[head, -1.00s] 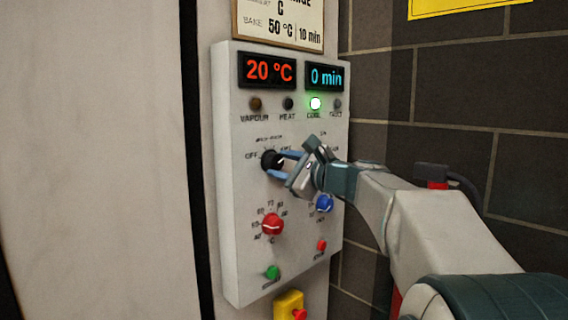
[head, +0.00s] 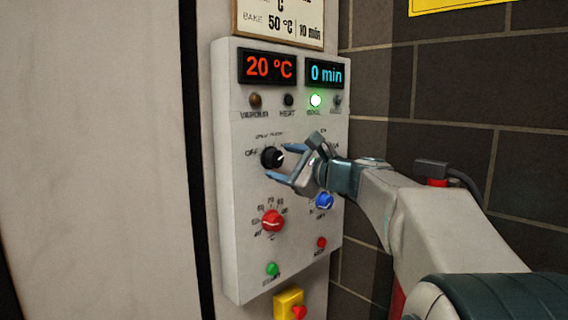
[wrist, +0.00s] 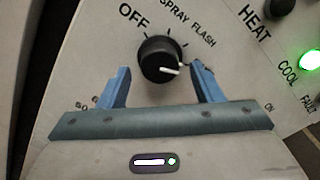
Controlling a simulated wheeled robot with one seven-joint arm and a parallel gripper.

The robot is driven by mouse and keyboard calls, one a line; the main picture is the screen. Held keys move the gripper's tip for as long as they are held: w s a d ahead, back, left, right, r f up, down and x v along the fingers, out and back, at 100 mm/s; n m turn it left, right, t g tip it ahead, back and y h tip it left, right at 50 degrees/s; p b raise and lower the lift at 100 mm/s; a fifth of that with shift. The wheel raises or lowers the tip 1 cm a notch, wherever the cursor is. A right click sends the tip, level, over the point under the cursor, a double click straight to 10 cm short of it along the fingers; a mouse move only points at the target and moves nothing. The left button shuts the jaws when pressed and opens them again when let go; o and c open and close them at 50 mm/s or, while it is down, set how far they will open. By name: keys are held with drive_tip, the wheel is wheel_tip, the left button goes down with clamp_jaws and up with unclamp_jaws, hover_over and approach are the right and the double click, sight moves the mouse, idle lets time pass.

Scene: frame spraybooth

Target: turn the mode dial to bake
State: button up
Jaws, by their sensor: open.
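The black mode dial (head: 272,157) is on the upper part of the control panel, and it also shows in the wrist view (wrist: 158,58). OFF, SPRAY and FLASH are readable around it. In the wrist view its white pointer points right and slightly down, past FLASH, towards the right finger. That finger hides any label there, so BAKE is not readable. My gripper (head: 281,162) is open and empty, just off the dial. In the wrist view its blue fingers (wrist: 160,68) stand on either side of the dial, with gaps between.
The white panel (head: 240,200) carries a red knob (head: 272,221), a blue knob (head: 324,202) close below my gripper, and green (head: 272,269) and red (head: 321,243) buttons. The COOL lamp (head: 316,100) glows green. Displays read 20 °C (head: 268,69) and 0 min (head: 325,75).

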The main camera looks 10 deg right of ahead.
drive_tip(key=v, duration=1.3)
drive_tip(key=shift+s+b, duration=0.15)
drive_tip(key=shift+b, duration=0.3)
drive_tip(key=s+a+f+n+g+h+p, duration=0.1)
drive_tip(key=s+a+f+n+g+p, duration=0.3)
drive_tip(key=f, duration=0.4)
drive_tip(key=s+a+f+n+g+h+p, duration=0.2)
drive_tip(key=s+a+f+n+g, duration=0.3)
drive_tip(key=f, duration=0.3)
drive_tip(key=s+f+n+g+h+p, duration=0.3)
drive_tip(key=s+f+n+h, duration=0.3)
drive_tip(key=s+f+n, duration=0.3)
drive_tip(key=n+p, duration=0.1)
drive_tip(key=n, duration=0.2)
drive_tip(key=shift+s+d+g, duration=0.2)
drive_tip(key=shift+s+g, duration=0.1)
drive_tip(key=shift+g, duration=0.1)
